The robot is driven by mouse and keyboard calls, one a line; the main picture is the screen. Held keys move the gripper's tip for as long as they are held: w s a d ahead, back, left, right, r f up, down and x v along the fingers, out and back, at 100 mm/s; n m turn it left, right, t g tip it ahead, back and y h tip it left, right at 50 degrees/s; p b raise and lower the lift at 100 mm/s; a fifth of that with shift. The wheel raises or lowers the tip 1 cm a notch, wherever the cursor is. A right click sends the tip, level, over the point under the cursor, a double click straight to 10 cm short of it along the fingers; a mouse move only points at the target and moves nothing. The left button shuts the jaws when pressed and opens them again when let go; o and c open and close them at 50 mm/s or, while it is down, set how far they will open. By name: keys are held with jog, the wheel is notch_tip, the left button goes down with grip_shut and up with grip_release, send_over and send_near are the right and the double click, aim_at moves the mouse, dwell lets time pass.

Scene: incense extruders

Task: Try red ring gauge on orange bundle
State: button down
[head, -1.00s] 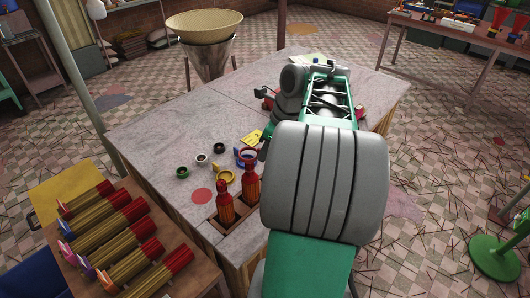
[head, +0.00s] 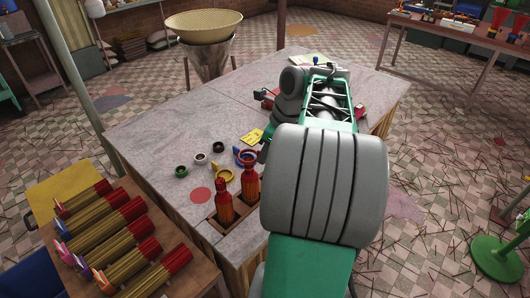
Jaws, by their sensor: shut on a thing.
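The red ring gauge (head: 247,159) is just above or at the top of the right one of two upright orange-red bundles; I cannot tell whether it touches. This right bundle (head: 250,183) and the left bundle (head: 224,204) stand in a brown two-slot holder (head: 214,222) at the table's near edge. My gripper (head: 260,153) is mostly hidden behind my arm; only its edge shows beside the ring, which it appears shut on.
Blue (head: 237,153), yellow (head: 225,176), black (head: 218,147), white (head: 200,158) and green (head: 181,171) rings lie on the grey table (head: 150,135). A yellow note (head: 253,136) lies behind. A side stand (head: 190,268) at left bears several tagged bundles. The table's left part is clear.

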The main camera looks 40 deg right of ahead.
jog(key=shift+f+b, duration=0.35)
jog(key=shift+f, duration=1.35)
jog(key=shift+f+b, duration=0.8)
jog(key=shift+f, duration=1.2)
jog(key=shift+r, duration=0.1)
notch_tip(320, 180, up, 8)
jog(key=p, duration=1)
jog(key=shift+r+p, duration=1.05)
jog(key=shift+r, duration=0.15)
